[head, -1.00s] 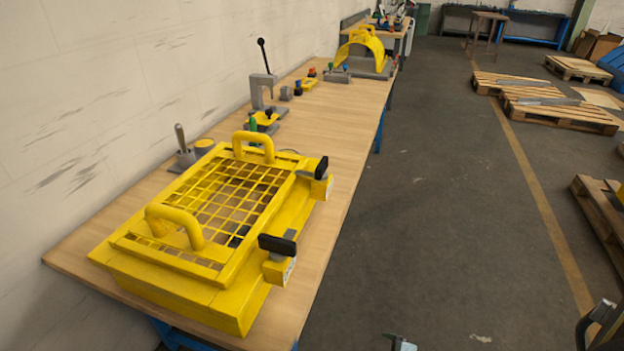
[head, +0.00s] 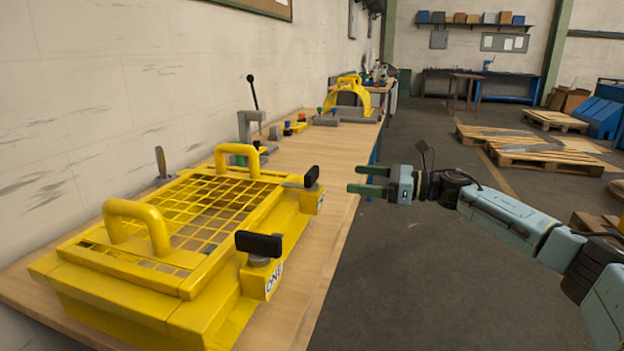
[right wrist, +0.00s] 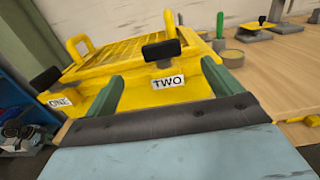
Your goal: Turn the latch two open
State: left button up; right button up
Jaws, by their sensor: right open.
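The yellow guard box (head: 150,285) with a mesh lid and two loop handles sits on the bench. Latch two (head: 311,178), a black-capped handle on a yellow block, is at its far right corner. It also shows in the right wrist view (right wrist: 161,50) above a label reading TWO. Latch one (head: 259,244) is at the near corner, labelled ONE. My right gripper (head: 362,181) is open and empty, to the right of latch two and apart from it, its green fingers pointing left toward it. In the right wrist view the fingers (right wrist: 160,88) spread below latch two. My left gripper is not in view.
The wooden bench (head: 330,225) runs back along the wall. A lever press (head: 250,125) and a yellow arched guard (head: 352,92) stand farther along it. The floor right of the bench is clear near my arm; pallets (head: 525,150) lie beyond.

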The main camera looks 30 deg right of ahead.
aim_at(316, 174)
jog(key=x, duration=1.2)
jog(key=shift+w, duration=0.15)
jog(key=c, duration=1)
